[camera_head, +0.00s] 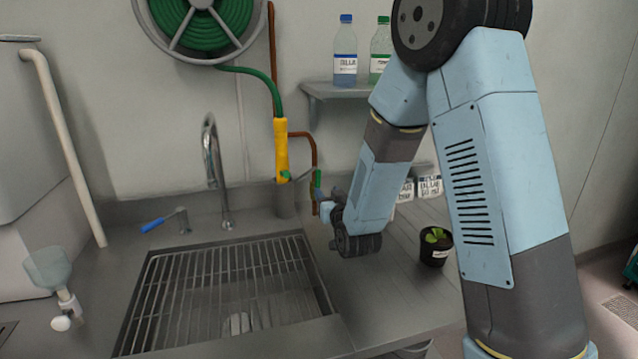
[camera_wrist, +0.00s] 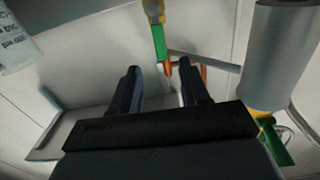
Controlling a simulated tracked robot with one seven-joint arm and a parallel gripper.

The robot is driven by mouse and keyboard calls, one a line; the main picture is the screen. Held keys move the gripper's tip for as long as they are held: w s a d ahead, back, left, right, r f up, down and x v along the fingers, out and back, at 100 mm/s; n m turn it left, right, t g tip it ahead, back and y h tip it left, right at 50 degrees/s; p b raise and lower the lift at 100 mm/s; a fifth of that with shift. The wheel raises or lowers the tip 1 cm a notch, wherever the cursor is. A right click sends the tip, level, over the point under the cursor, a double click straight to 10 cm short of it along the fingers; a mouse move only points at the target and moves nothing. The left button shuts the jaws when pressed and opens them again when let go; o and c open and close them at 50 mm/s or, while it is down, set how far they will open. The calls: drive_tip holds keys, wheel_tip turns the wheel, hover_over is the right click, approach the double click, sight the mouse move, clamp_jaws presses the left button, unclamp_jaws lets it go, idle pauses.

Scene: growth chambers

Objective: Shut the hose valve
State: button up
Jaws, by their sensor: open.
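The hose valve shows as a green lever (camera_head: 318,178) beside a thin copper pipe (camera_head: 303,134) at the back of the counter. In the head view the lever looks roughly upright. In the wrist view the green lever (camera_wrist: 159,42) lies ahead of the gap between my fingers, with a yellow part at its upper end. My gripper (camera_head: 322,200) is close to the valve, and partly covers its lower part in the head view. In the wrist view my gripper (camera_wrist: 160,82) is open, with nothing between its fingers. I cannot tell whether a finger touches the lever.
A yellow spray nozzle (camera_head: 281,147) stands in a grey holder (camera_head: 286,202) left of the valve. The holder (camera_wrist: 283,50) stands close on the right in the wrist view. A sink grate (camera_head: 165,290), tap (camera_head: 211,165) and potted seedling (camera_head: 434,250) are nearby.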

sight(317, 179)
drive_tip(key=x, duration=0.8)
drive_tip(key=shift+w+a, duration=0.1)
drive_tip(key=shift+w, duration=0.25)
drive_tip(key=shift+c, duration=0.4)
clamp_jaws()
drive_tip(key=shift+a, duration=0.3)
drive_tip(key=shift+d, duration=0.15)
